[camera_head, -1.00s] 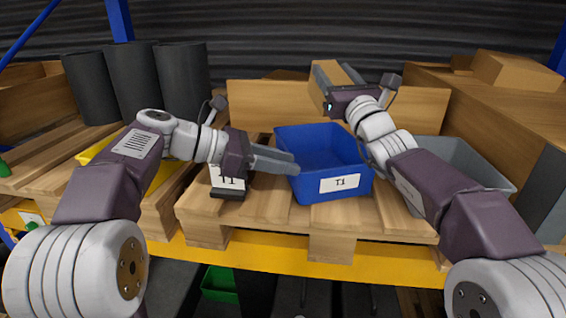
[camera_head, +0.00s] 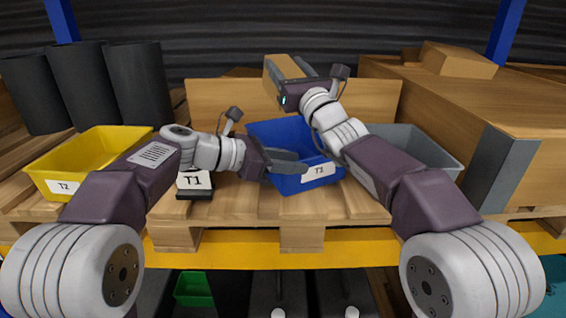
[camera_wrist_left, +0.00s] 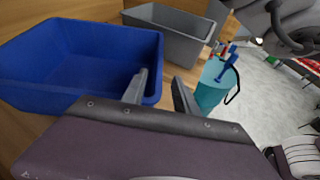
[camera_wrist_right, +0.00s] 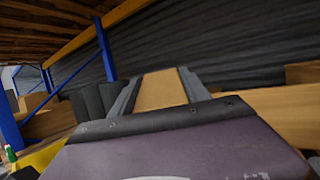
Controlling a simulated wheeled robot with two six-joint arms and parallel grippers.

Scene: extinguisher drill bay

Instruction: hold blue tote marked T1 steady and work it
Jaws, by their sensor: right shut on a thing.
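The blue tote marked T1 (camera_head: 300,186) stands on a wooden pallet (camera_head: 240,207). Its white label faces front, and its open inside looks empty in the left wrist view (camera_wrist_left: 60,60). My left gripper (camera_head: 305,163) is at the tote's front left, its jaws apart. In the left wrist view one finger overlaps the tote's inside and the other is outside its wall; contact cannot be told. My right gripper (camera_head: 290,70) is shut on a brown box (camera_head: 276,75) and holds it above and behind the tote. The box also shows between the fingers in the right wrist view (camera_wrist_right: 161,90).
A T1 sign (camera_head: 195,181) stands left of the tote. A yellow tote marked T2 (camera_head: 100,150) is further left, near dark cylinders (camera_head: 135,85). A grey tote (camera_head: 425,150) is close on the right, partly behind my right arm. Large cartons (camera_head: 440,95) fill the right side.

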